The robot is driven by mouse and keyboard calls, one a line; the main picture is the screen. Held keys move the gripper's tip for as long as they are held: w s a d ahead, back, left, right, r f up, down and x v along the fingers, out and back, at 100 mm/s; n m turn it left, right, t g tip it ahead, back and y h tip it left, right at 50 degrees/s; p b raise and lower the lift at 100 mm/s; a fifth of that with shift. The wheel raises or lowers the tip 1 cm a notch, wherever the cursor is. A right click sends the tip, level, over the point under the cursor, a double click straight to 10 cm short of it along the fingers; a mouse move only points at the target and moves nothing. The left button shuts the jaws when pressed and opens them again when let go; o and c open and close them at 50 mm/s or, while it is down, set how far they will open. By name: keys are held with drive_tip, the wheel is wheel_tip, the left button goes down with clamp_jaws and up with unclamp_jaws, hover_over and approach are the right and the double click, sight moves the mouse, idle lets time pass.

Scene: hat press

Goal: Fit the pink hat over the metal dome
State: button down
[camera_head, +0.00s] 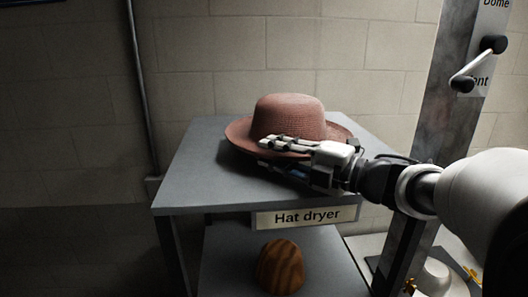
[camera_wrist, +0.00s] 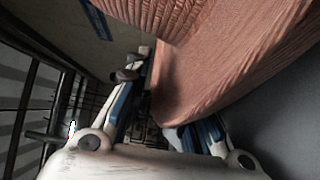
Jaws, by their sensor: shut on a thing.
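The pink hat (camera_head: 288,117), with a rounded crown and wide brim, sits crown up on the grey top of the hat dryer stand. My gripper (camera_head: 274,148) reaches in from the right and is shut on the near part of the brim. In the wrist view the hat's ribbed pink brim (camera_wrist: 205,70) runs between the fingers and fills the upper right. A pale rounded shape (camera_head: 435,276) at the lower right may be the metal dome; it is partly cut off, and I cannot tell for sure.
The stand's grey top (camera_head: 190,185) is clear around the hat and bears a "Hat dryer" sign (camera_head: 307,216). A striped wooden dome (camera_head: 281,268) sits on the lower shelf. A metal post (camera_head: 445,110) with a crank handle (camera_head: 478,65) and labels rises at right.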

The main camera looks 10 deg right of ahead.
drive_tip(key=shift+f+b, duration=0.35)
drive_tip(key=shift+b, duration=0.05)
drive_tip(key=c, duration=1.3)
unclamp_jaws()
